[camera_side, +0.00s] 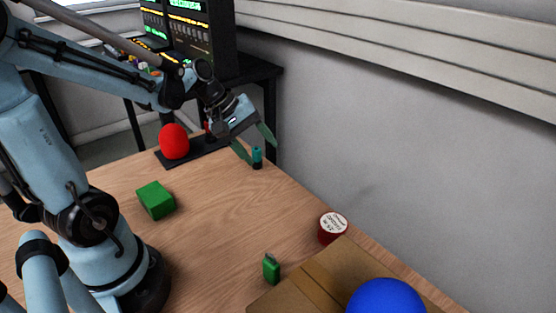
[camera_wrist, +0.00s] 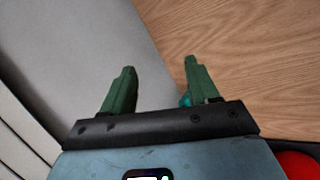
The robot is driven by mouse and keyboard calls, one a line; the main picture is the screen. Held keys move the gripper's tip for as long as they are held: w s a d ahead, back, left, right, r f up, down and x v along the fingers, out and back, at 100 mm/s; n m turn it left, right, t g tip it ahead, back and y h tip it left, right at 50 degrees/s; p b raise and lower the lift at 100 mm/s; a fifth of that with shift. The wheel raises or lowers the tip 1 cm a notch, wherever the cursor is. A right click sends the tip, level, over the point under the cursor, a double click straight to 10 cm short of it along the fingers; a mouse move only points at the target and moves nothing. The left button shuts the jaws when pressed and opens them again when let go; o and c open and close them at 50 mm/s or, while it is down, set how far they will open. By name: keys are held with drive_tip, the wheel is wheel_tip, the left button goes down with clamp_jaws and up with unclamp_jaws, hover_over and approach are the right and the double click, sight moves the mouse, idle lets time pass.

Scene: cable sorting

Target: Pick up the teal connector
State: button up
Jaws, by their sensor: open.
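The teal connector (camera_side: 257,155) stands upright near the far right edge of the wooden table, with a dark lower part. My gripper (camera_side: 254,144) is open around or just beside it, with green fingers tilted down toward the table. In the wrist view the gripper (camera_wrist: 155,80) has its two fingers apart. A small bit of the teal connector (camera_wrist: 185,100) shows beside the right finger, mostly hidden by it. I cannot tell whether the connector is between the fingers or touching one.
A red ball (camera_side: 174,142) sits on a black tray (camera_side: 208,146) left of the connector. A green block (camera_side: 156,200), a small green connector (camera_side: 271,268), a red can (camera_side: 333,228) and a cardboard box (camera_side: 291,290) with a blue ball (camera_side: 386,298) are nearer. A wall (camera_side: 340,130) borders the right edge.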

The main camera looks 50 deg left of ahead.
drive_tip(key=w+a+f+n+t+h, duration=0.2)
drive_tip(key=a+f+n+h, duration=0.1)
drive_tip(key=a+n, duration=0.5)
drive_tip(key=n+t+h, duration=0.2)
drive_tip(key=n+t, duration=0.1)
drive_tip(key=n, duration=0.3)
approach(263, 167)
drive_tip(key=r, duration=0.1)
drive_tip(key=s+r, duration=0.1)
drive_tip(key=r, duration=0.1)
drive_tip(key=a+r, duration=0.1)
drive_tip(key=shift+s+r, duration=0.2)
drive_tip(key=shift+r, duration=0.15)
drive_tip(key=shift+n, duration=0.3)
drive_tip(key=x, duration=0.6)
drive_tip(key=shift+w+d+f, duration=0.2)
drive_tip(key=shift+f, duration=0.05)
drive_tip(key=shift+x, duration=2.65)
drive_tip(key=shift+w+a, duration=0.1)
drive_tip(key=shift+c, duration=0.2)
drive_tip(key=c, duration=1)
